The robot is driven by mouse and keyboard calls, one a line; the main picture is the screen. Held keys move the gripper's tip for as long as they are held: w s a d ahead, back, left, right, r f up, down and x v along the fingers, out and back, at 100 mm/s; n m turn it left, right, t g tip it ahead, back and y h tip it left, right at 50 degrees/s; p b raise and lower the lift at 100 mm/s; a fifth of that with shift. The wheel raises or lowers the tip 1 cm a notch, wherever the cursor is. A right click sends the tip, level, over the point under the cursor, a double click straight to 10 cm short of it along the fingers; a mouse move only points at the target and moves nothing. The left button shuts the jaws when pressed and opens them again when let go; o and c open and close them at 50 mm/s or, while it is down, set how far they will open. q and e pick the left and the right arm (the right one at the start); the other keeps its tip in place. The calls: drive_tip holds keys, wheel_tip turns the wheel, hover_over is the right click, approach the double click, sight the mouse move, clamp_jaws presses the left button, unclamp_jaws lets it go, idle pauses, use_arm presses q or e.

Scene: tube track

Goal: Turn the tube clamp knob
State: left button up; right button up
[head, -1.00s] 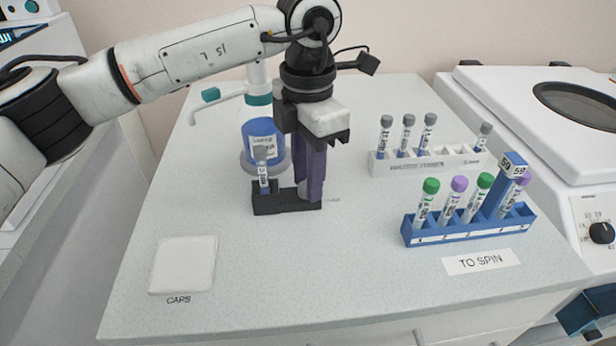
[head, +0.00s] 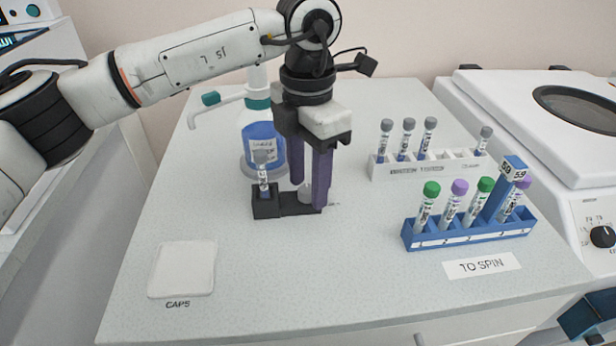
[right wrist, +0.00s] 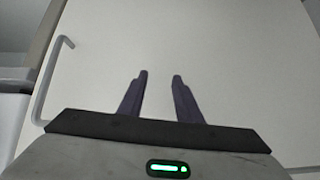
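The tube clamp is a small black block (head: 265,207) on the table, with a grey-capped tube (head: 263,178) upright in its left part. A pale knob (head: 305,192) shows at its right end, partly hidden by my fingers. My left gripper (head: 309,196) points down over that end, its purple fingers apart with a gap between them. The knob lies between the fingers; I see no clear grip on it. My right gripper (right wrist: 160,75) is open and empty in the right wrist view, above a plain pale surface.
A blue-labelled bottle (head: 262,140) stands just behind the clamp. A white rack (head: 385,170) and a blue rack (head: 415,240) hold tubes to the right. A white caps tray (head: 182,268) lies front left. The front middle of the table is clear.

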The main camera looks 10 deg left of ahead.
sight(308, 189)
use_arm(q)
wheel_tip(308, 189, up, 10)
drive_tip(key=shift+r, duration=0.15)
idle(0.4)
